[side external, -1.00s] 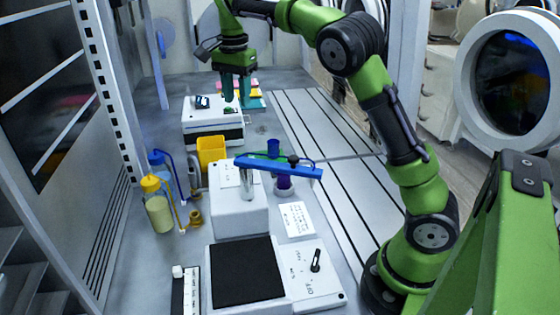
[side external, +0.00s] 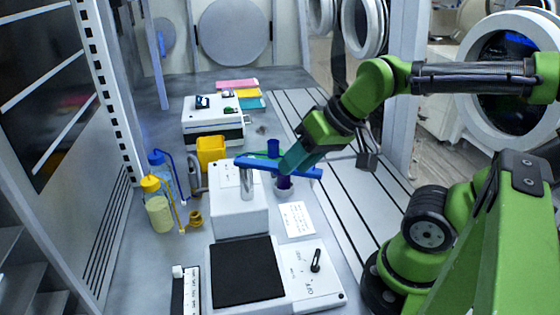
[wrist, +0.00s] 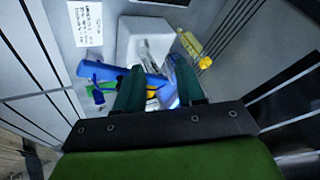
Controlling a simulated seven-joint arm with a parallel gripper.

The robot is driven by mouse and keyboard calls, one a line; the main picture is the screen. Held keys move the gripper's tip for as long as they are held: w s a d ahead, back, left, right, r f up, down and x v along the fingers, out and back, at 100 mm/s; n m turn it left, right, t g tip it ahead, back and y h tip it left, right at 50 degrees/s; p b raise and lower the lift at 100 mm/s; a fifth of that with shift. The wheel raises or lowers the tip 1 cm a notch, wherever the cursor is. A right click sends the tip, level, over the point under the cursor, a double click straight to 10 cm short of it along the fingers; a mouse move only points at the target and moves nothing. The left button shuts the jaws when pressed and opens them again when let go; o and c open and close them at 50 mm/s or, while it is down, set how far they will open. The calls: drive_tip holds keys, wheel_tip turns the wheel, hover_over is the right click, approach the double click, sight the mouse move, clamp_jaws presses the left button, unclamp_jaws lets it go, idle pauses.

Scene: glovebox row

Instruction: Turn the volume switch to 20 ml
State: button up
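A black lever knob (side external: 316,262) is on the white panel right of a flat black pad, with small markings around it. I cannot tell which control is the volume switch, and the markings are too small to read surely. My gripper (side external: 290,163) has teal fingers and is tilted down and left beside the right part of a blue bar (side external: 262,164). The bar sits on a white block (side external: 238,215) with a metal post. In the wrist view my gripper (wrist: 158,72) has its fingers apart, with blue parts seen beyond. Contact cannot be told.
Yellow-capped (side external: 158,208) and blue-capped bottles stand left, near a yellow container (side external: 210,150). A white box (side external: 212,124) with small switches is farther back. A white label card (side external: 296,219) lies near the block.

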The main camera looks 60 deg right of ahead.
drive_tip(key=shift+o, duration=1.2)
drive_tip(key=shift+s+r+t, duration=0.1)
drive_tip(key=shift+r+t, duration=0.2)
drive_tip(key=shift+o, duration=1.1)
drive_tip(key=shift+f, duration=0.25)
drive_tip(key=shift+o, duration=1.3)
drive_tip(key=w+d+g, duration=0.1)
drive_tip(key=w, duration=0.3)
drive_tip(key=w+d+r+g, duration=0.1)
drive_tip(key=w+d, duration=0.1)
drive_tip(key=w, duration=0.2)
drive_tip(key=w+d+g, duration=0.1)
drive_tip(key=w, duration=0.3)
drive_tip(key=shift+d+r+h, duration=0.3)
drive_tip(key=shift+d+r, duration=0.05)
drive_tip(key=shift+d, duration=0.05)
drive_tip(key=shift+w+d+r+n+g+h, duration=0.75)
drive_tip(key=shift+w+d+n+g, duration=1.8)
drive_tip(key=shift+w, duration=3.25)
drive_tip(key=shift+m+t, duration=0.45)
drive_tip(key=shift+m, duration=0.1)
drive_tip(key=f, duration=1)
drive_tip(key=d+f, duration=0.1)
drive_tip(key=f, duration=0.4)
drive_tip(key=shift+f, duration=0.3)
drive_tip(key=shift+c, duration=0.4)
drive_tip(key=c, duration=1)
